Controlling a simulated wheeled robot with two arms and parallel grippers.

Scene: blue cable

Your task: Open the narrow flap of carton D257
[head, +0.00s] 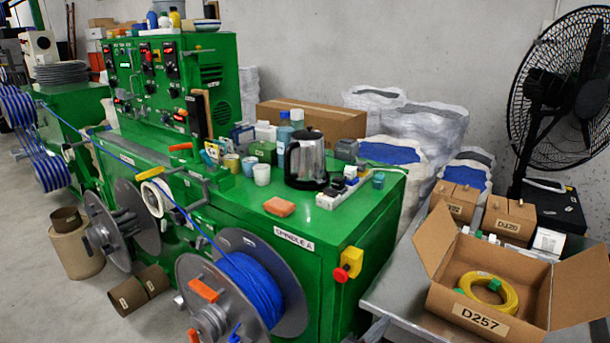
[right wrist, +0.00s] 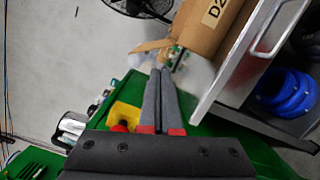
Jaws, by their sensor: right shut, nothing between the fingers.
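Carton D257 (head: 440,292) stands at the lower right of the head view. A coil of yellow cable (head: 512,303) with green pieces lies inside. In the right wrist view, a carton (right wrist: 205,38) with a partly visible "D2" label is at the top. My right gripper (right wrist: 161,72) is shut and empty; its tips appear just below a flap (right wrist: 152,46), contact unclear.
The metal table (head: 400,300) holds the carton, with smaller cartons (head: 508,218) behind it. A black fan (head: 560,90) stands at the back right. The green machine (head: 345,235) is to the left, with a yellow-and-red switch (head: 348,265) on its side.

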